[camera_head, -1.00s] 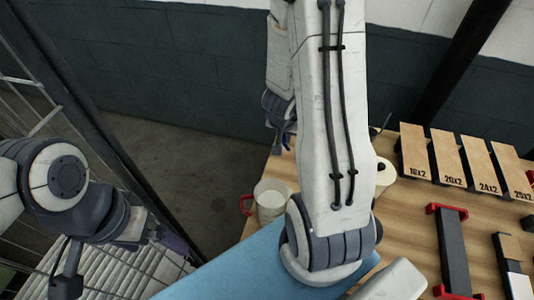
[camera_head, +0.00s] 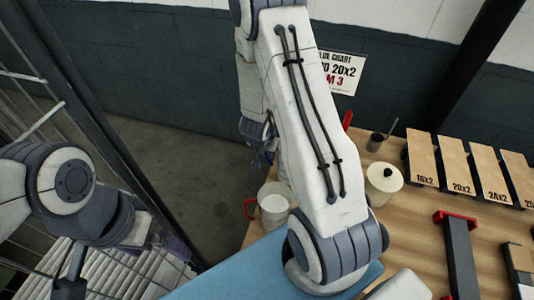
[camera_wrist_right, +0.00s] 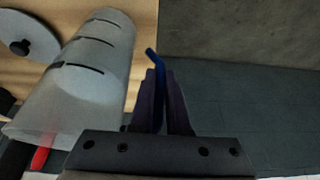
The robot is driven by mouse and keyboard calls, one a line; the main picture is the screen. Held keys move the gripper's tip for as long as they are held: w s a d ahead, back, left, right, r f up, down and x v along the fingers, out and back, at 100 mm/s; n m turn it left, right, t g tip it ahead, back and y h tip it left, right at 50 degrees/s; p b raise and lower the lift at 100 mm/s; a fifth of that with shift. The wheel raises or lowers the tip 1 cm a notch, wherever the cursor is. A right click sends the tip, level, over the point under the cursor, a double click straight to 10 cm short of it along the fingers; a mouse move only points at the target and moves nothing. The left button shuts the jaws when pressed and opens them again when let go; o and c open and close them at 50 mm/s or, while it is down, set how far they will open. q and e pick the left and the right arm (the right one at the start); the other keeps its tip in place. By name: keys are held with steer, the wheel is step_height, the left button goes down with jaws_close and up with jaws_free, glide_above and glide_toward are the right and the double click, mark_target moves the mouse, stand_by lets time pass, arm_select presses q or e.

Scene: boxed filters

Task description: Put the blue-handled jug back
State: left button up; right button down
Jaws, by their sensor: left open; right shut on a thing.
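My right gripper (camera_head: 262,153) is at the far left end of the table, partly hidden by my right arm. In the right wrist view its fingers (camera_wrist_right: 164,103) are shut on a thin blue handle (camera_wrist_right: 155,62), whose bent tip sticks out past them. The body of the blue-handled jug cannot be made out. A translucent jug (camera_wrist_right: 82,75) with black marks and a red handle (camera_wrist_right: 42,155) stands beside the fingers. The head view shows this red-handled jug (camera_head: 273,207) on the table. My left gripper (camera_head: 176,246) is open over the slatted rack, dim and partly hidden.
The wooden table (camera_head: 408,215) carries a cream lidded pot (camera_head: 383,180), a small dark cup (camera_head: 376,142) and several labelled boards (camera_head: 456,165). A blue mat (camera_head: 225,275) lies in front. A wall chart (camera_head: 341,73) hangs behind. Bare floor (camera_head: 180,165) lies left of the table.

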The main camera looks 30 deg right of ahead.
steer(key=shift+f, duration=0.15)
steer(key=c, duration=0.9)
jaws_free()
